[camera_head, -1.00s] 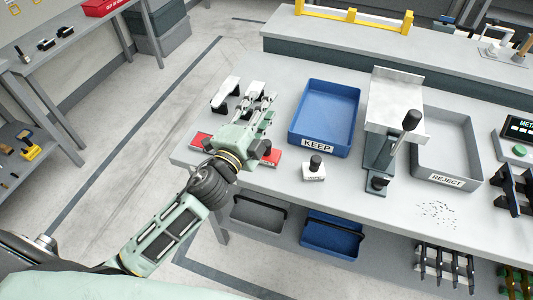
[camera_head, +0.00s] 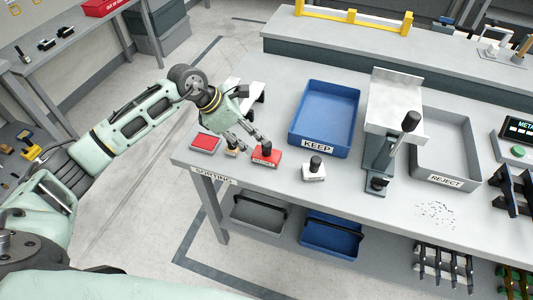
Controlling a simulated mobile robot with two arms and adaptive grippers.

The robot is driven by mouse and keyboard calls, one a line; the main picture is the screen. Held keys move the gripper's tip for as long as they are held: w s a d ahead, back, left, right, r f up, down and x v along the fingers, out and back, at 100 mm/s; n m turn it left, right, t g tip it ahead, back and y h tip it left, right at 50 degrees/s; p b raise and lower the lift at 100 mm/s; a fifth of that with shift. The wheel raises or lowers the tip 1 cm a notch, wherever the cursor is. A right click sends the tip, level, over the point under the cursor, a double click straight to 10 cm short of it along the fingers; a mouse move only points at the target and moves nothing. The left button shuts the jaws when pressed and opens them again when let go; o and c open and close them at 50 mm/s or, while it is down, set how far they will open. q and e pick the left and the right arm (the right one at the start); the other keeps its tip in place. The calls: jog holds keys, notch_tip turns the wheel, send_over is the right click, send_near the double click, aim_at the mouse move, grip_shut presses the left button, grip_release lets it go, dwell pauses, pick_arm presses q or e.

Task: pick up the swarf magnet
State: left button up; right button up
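A red block with a black knob and a pale front label (camera_head: 266,156) stands upright near the front left of the sorting bench. A white block with a black knob and a label (camera_head: 314,172) stands to its right. Both labels are too small to read, so I cannot tell for sure which block is the swarf magnet. My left gripper (camera_head: 249,145) comes down from the upper left, its fingers apart, just left of and behind the red block's knob. No held object shows between the fingers. My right gripper is not in view.
A red flat pad (camera_head: 205,143) lies at the bench's left edge. The blue KEEP tray (camera_head: 291,133) stands behind the blocks. A grey fixture with a lever (camera_head: 393,105) and the REJECT tray (camera_head: 416,165) are to the right. Dark swarf (camera_head: 436,212) lies on the bench top.

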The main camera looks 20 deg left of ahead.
aim_at(267, 151)
pick_arm(q)
jog(key=p+x, duration=0.1)
jog(key=x, duration=0.1)
jog(key=p+x, duration=0.2)
jog(key=x, duration=0.1)
jog(key=shift+w+d+f, duration=0.1)
jog(key=shift+d+f, duration=0.05)
jog(key=shift+d, duration=0.25)
jog(key=shift+w+d+f, duration=0.15)
jog(key=shift+f, duration=0.3)
jog(key=shift+c, duration=0.2)
jog(key=shift+r, duration=0.1)
grip_shut()
